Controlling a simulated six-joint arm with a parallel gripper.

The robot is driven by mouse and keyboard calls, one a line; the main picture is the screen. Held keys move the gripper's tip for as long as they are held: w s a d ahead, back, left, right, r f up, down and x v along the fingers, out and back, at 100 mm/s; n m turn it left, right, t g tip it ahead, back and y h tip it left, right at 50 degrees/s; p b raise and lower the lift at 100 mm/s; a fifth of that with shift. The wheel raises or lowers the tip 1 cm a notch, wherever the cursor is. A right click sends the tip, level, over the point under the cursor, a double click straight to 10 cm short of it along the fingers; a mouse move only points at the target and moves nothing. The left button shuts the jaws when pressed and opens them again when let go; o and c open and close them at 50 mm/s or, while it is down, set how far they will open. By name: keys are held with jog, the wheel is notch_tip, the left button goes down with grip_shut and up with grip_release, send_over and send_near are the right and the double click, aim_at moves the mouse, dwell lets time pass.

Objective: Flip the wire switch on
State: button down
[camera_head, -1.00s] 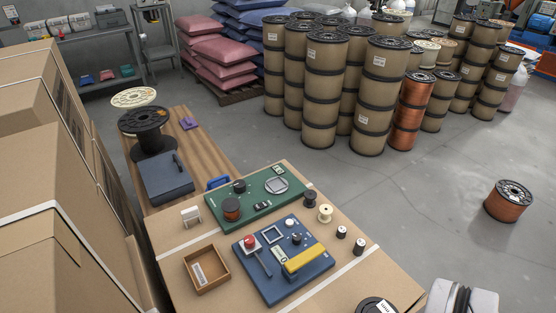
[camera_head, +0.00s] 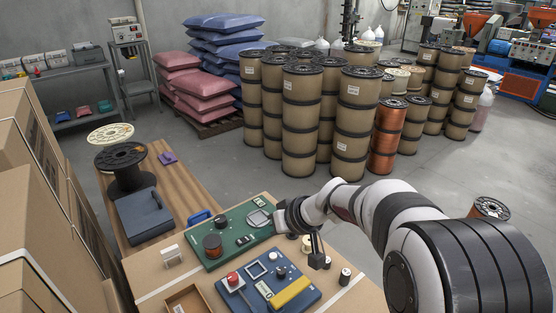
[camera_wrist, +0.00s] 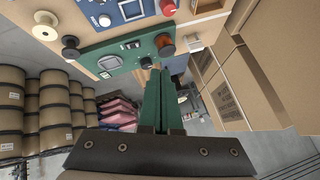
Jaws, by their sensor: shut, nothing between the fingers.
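The green board (camera_head: 206,262) carries a small dark rocker switch (camera_head: 245,239), likely the wire switch; its position is too small to tell. The rocker also shows in the wrist view (camera_wrist: 131,45). My gripper (camera_wrist: 161,72) has two green fingers, shut together and empty. In the wrist view the tips are close below a black knob (camera_wrist: 146,62) on the board's back edge; contact cannot be told. In the head view the fingers are not clearly visible.
A blue board (camera_head: 240,308) with a red button (camera_head: 233,279) and yellow bar (camera_head: 291,292) lies in front. A wooden tray (camera_head: 172,304), white block (camera_head: 171,255) and small spools (camera_head: 345,276) lie around. Cardboard boxes (camera_head: 45,180) wall the left side.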

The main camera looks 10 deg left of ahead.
jog(key=w+a+f+n+t, duration=0.1)
jog(key=w+a+f+n, duration=0.1)
jog(key=w+f, duration=0.4)
jog(key=shift+w+a+t, duration=0.4)
jog(key=shift+w+a, duration=0.05)
jog(key=shift+w, duration=0.7)
jog(key=shift+f, duration=0.1)
send_over(238, 239)
jog(key=s+d, duration=0.1)
jog(key=d, duration=0.2)
jog(key=f, duration=0.7)
jog(key=shift+s+a+f, duration=0.15)
jog(key=shift+a+f, duration=0.1)
jog(key=shift+f, duration=0.05)
jog(key=shift+s+f, duration=0.2)
jog(key=shift+f, duration=1.05)
jog(key=shift+a+f, duration=0.1)
jog(key=shift+f, duration=0.35)
